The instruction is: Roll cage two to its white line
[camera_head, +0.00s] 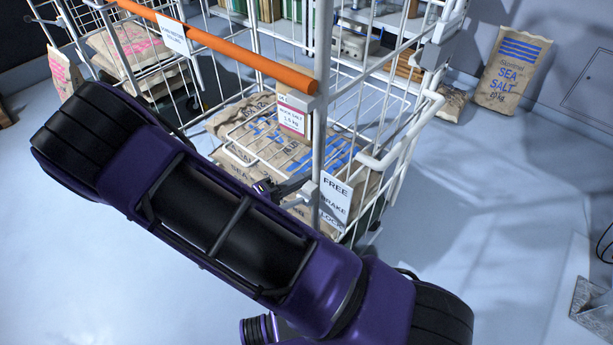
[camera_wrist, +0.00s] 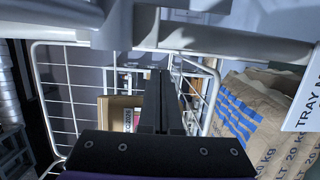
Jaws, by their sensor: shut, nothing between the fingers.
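A white wire roll cage (camera_head: 385,160) with an orange handle bar (camera_head: 235,52) stands in front of me in the head view. It holds brown sea salt sacks (camera_head: 265,135). No cage number is readable, and I see no white line on the floor. A sign with FREE, BRAKE and LOCK (camera_head: 335,198) hangs at the cage's near corner. My gripper (camera_head: 300,184) is beside that corner, partly hidden by my purple arm. In the wrist view my gripper (camera_wrist: 161,78) is shut and empty, its fingers pointing towards the white wire mesh (camera_wrist: 75,88). Whether it touches the cage I cannot tell.
A sea salt sack (camera_head: 512,68) leans against the wall at the back right. Salt sacks (camera_head: 130,50) also lie at the upper left. A grey metal piece (camera_head: 595,305) stands on the floor at the right edge. The pale floor (camera_head: 490,215) right of the cage is clear.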

